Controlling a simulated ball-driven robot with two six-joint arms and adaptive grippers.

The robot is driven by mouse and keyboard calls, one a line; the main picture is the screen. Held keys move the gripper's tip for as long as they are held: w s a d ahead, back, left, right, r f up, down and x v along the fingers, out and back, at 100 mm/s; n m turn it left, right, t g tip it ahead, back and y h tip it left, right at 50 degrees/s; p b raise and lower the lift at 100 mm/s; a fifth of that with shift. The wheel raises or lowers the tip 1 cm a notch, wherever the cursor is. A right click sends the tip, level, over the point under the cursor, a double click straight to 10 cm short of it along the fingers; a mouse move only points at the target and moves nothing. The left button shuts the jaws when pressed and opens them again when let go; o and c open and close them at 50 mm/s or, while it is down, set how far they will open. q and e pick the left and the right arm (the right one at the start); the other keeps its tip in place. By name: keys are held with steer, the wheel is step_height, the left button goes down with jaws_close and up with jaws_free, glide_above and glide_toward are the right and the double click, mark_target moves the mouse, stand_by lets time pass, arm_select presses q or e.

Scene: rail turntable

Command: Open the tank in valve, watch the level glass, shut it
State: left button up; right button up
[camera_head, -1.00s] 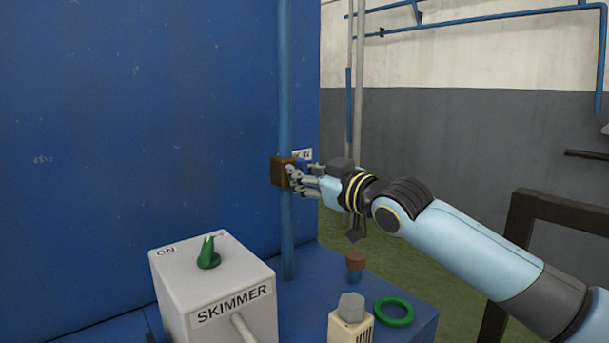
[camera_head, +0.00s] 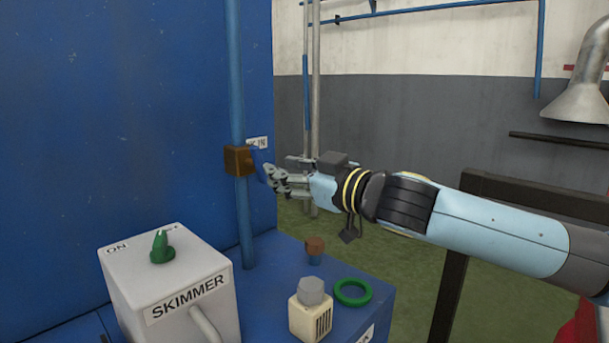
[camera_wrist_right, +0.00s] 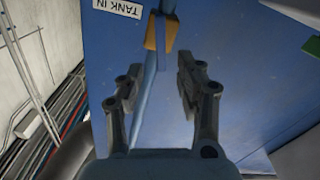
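The tank in valve is a brown block (camera_head: 239,160) on the upright blue pipe (camera_head: 240,215), with a blue lever (camera_head: 260,165) on its right side. A label, partly hidden in the head view (camera_head: 258,142), reads TANK IN in the wrist view (camera_wrist_right: 118,8). My right gripper (camera_head: 272,180) is just right of the lever. In the wrist view its fingers (camera_wrist_right: 158,80) are apart with nothing between them, and the orange-brown valve body (camera_wrist_right: 160,32) is beyond the tips. I cannot tell whether a fingertip touches the lever. The level glass is not identifiable. My left gripper is not in view.
A grey SKIMMER box (camera_head: 185,275) with a green knob (camera_head: 161,248) stands at front left. On the blue ledge are a brown-capped stub (camera_head: 315,248), a cream box (camera_head: 310,315) and a green ring (camera_head: 352,291). A dark frame (camera_head: 455,290) stands beneath my right forearm.

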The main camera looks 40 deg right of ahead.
steer(key=shift+s+d, duration=0.1)
steer(key=shift+s, duration=2.05)
